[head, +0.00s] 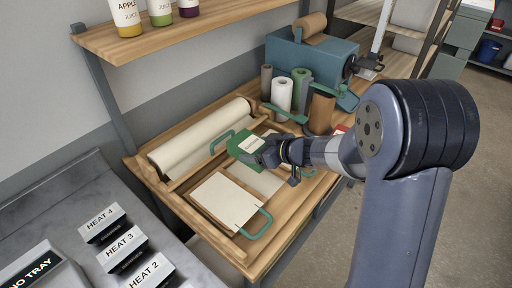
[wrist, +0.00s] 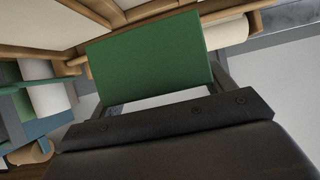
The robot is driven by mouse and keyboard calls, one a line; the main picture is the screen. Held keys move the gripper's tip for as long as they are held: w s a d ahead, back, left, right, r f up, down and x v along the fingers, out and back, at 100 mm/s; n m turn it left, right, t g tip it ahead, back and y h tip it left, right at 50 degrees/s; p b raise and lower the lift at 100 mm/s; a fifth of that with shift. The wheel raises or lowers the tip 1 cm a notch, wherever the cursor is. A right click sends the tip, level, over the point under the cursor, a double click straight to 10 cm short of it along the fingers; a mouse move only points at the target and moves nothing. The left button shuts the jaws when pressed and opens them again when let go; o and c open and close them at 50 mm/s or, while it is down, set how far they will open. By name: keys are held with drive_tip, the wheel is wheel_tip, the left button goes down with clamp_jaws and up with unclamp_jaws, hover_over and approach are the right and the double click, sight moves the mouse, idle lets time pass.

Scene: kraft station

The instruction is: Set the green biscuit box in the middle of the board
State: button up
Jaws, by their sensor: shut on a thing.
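The green biscuit box (head: 240,148) has a pale label on its top and shows at the tip of my gripper (head: 268,153) in the head view. In the wrist view, the green box (wrist: 150,58) fills the space between the fingers, and my gripper (wrist: 160,100) is shut on it. The box is over the wooden bench; its exact height is hard to tell. A cream board-like panel (head: 226,200) with a green handle lies in front of the gripper. Another pale surface (head: 262,178) lies under the gripper, partly hidden by it.
A large cream paper roll (head: 203,135) lies along the bench's back left. Several upright rolls, including a white one (head: 282,95), stand behind the box, near a blue machine (head: 310,62). A shelf (head: 185,28) with juice bottles hangs above. Heater labels (head: 124,243) are at lower left.

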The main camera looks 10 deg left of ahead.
drive_tip(key=shift+f+b, duration=2.9)
drive_tip(key=shift+b, duration=0.25)
drive_tip(key=shift+f+b, duration=0.55)
drive_tip(key=shift+f, duration=0.95)
drive_tip(key=o, duration=1.1)
drive_tip(key=shift+o, duration=0.2)
drive_tip(key=p+v, duration=0.1)
drive_tip(key=v, duration=0.9)
drive_tip(key=shift+s+d, duration=0.15)
drive_tip(key=shift+d, duration=0.2)
drive_tip(key=shift+a+r, duration=0.1)
